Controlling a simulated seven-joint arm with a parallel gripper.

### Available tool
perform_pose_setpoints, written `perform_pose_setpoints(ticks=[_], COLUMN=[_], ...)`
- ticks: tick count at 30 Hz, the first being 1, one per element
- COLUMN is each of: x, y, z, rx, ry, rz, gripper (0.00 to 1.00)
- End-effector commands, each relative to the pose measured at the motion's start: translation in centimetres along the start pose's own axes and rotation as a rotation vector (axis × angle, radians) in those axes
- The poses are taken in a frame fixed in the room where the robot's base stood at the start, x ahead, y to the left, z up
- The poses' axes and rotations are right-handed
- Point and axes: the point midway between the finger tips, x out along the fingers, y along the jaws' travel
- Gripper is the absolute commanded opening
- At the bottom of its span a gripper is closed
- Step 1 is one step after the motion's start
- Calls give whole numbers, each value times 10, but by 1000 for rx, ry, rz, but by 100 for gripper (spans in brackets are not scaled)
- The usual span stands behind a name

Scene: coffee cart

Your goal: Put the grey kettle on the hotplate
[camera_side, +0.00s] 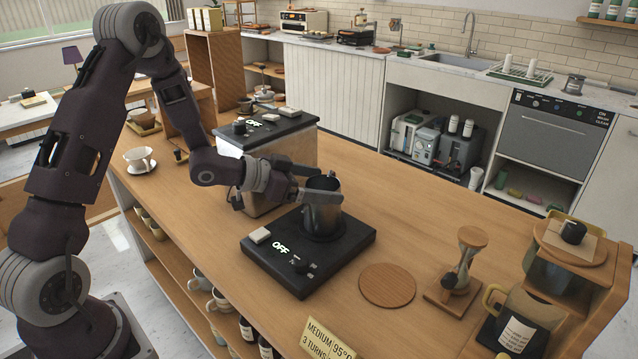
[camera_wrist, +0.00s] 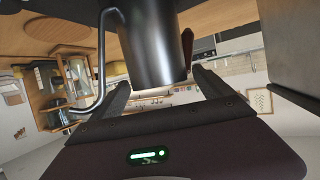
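The dark grey kettle (camera_side: 322,213) stands upright on the round plate of the black hotplate (camera_side: 300,284), whose display reads OFF. No gap shows under the kettle in the side view. My gripper (camera_side: 316,183) is at the kettle's upper part, reaching in from the left. In the wrist view the kettle (camera_wrist: 152,45) lies beyond my gripper (camera_wrist: 160,82), with its thin curved spout at the left. The two fingers are spread, one toward each side of the kettle. I cannot tell whether either finger touches it.
A round wooden mat (camera_side: 387,286) lies right of the hotplate. An hourglass-shaped dripper on a stand (camera_side: 458,268) and a glass jug (camera_side: 520,318) are further right. A metal box with a black top (camera_side: 285,150) stands behind my gripper. The counter's back middle is clear.

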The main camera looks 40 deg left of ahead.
Motion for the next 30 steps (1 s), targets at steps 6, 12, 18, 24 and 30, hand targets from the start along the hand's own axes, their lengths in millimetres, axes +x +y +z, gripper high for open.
perform_pose_setpoints(ticks=[6,12,18,24,30], x=[-1,-43,-95,-120,-121], y=[0,-2,-1,0,-4], z=[-2,-3,-3,-3,-7], rx=[1,-1,-1,0,41], ry=[0,-1,0,-1,-43], rz=[1,-6,-5,-1,-52], gripper=[90,90,90,90,90])
